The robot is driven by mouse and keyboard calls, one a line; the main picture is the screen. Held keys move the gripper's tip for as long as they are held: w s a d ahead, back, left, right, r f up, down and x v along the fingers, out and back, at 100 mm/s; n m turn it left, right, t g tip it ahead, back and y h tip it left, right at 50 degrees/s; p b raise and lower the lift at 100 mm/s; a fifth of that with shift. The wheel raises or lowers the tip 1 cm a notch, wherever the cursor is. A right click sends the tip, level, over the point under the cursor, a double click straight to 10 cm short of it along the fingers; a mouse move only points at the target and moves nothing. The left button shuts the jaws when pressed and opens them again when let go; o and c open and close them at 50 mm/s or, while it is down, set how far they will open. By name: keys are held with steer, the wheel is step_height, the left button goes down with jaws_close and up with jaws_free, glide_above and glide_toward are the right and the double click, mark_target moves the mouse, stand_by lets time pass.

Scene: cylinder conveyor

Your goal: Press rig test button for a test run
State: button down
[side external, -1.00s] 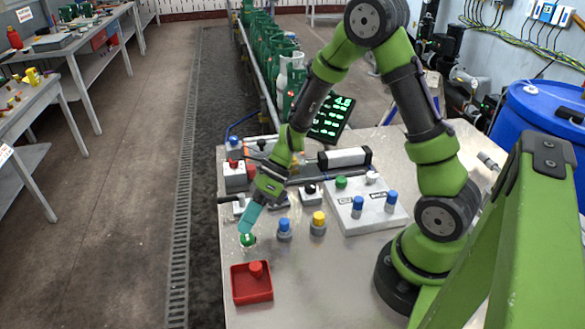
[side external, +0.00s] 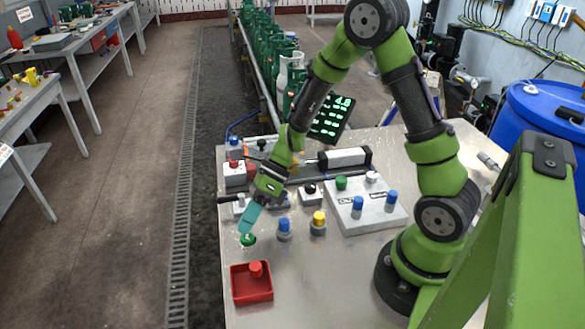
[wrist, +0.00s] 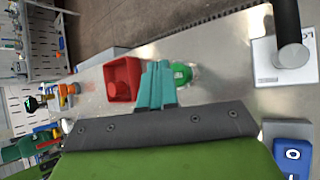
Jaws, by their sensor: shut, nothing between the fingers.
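My gripper (side external: 248,222) is shut and empty, with its teal fingers pointing down at the front left of the metal table. Right at the fingertips is a small green round piece with a white mark (side external: 249,240). I cannot tell for sure if the fingers touch it. In the wrist view the shut fingers (wrist: 157,80) are just left of this green piece (wrist: 182,73). A grey-white panel box (side external: 370,215) carries a green button (side external: 341,183) and a white button (side external: 372,177). Its labels are too small to read, so I cannot tell which button is the rig test one.
A red tray (side external: 251,285) with a red knob stands at the front left. Blue-topped (side external: 284,229) and yellow-topped (side external: 318,222) cylinders stand right of my fingers. A red-button box (side external: 234,173) and a lit display (side external: 332,117) are behind. Bare table lies right of the tray.

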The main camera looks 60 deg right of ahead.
mark_target(250, 234)
steer(key=shift+f, duration=0.2)
stand_by(0.5)
steer(key=shift+f, duration=0.25)
steer(key=shift+f, duration=0.45)
stand_by(0.6)
steer(key=shift+r, duration=3.4)
